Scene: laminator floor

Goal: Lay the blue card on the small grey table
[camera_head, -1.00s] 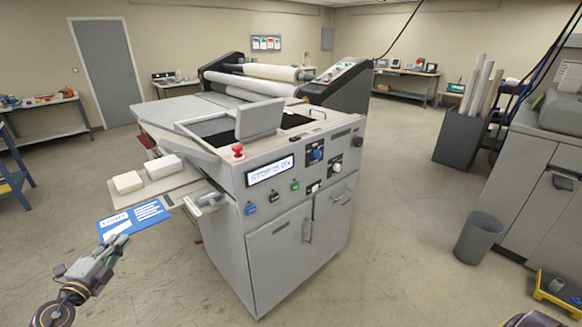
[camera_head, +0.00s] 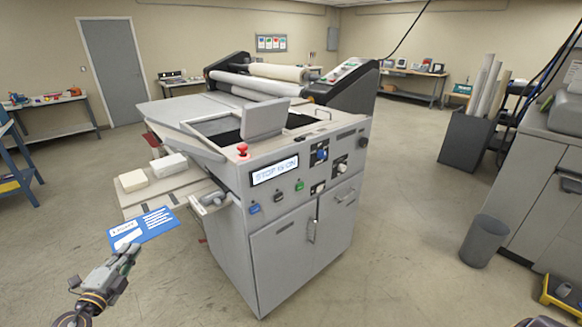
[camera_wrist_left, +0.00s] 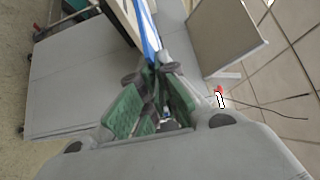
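The blue card (camera_head: 143,229) with white print is in my left gripper (camera_head: 130,250), at the left of the head view. The gripper is shut on its near edge and holds it in the air. In the left wrist view the card (camera_wrist_left: 149,32) shows edge-on as a thin blue strip between the green-padded fingers (camera_wrist_left: 158,88). A small grey table-like surface (camera_head: 166,191) stands beyond the card, against the machine's left side. In the picture the card's far edge comes close to its front edge; I cannot tell the height gap. My right gripper is not in view.
Two white blocks, one (camera_head: 132,180) nearer and one (camera_head: 168,164) farther, take up the back of the grey surface. The large laminator (camera_head: 290,220) stands right beside it; a metal part (camera_head: 210,202) juts out there. The floor at left is open.

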